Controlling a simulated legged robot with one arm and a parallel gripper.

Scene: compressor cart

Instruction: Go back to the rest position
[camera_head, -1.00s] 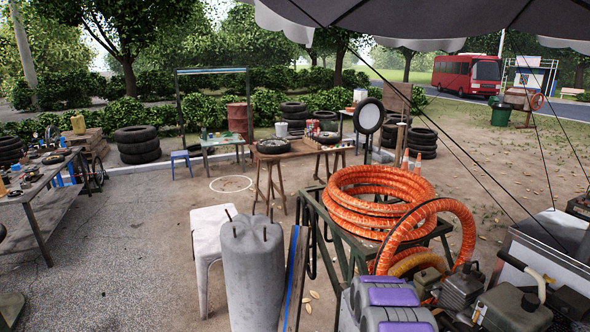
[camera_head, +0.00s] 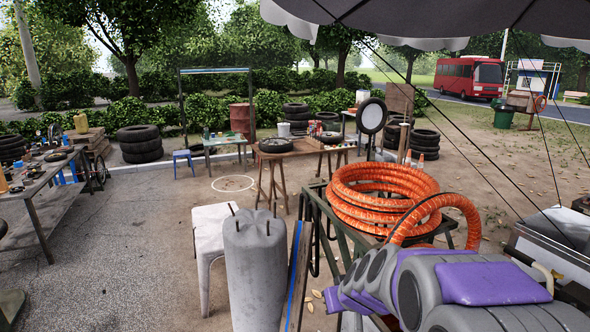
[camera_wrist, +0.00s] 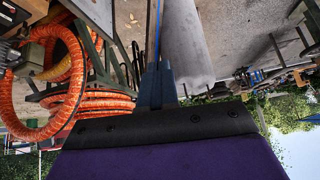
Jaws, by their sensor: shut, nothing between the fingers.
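My gripper (camera_wrist: 160,75) shows in the wrist view as dark blue-grey fingers pressed together, with nothing held between them. In the head view my grey and purple arm fills the lower right, in front of the compressor cart (camera_head: 338,240). Its fingers cannot be made out there. A coiled orange hose (camera_head: 382,205) lies on top of the cart. The hose also shows upside down at the left of the wrist view (camera_wrist: 45,130), apart from the fingers.
A grey cylinder (camera_head: 254,275) and a white stool (camera_head: 207,228) stand left of the cart. A wooden table (camera_head: 290,152) stands behind. A tool bench (camera_head: 42,180) is at far left. A canopy (camera_head: 440,15) hangs overhead. Open ground lies left of the stool.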

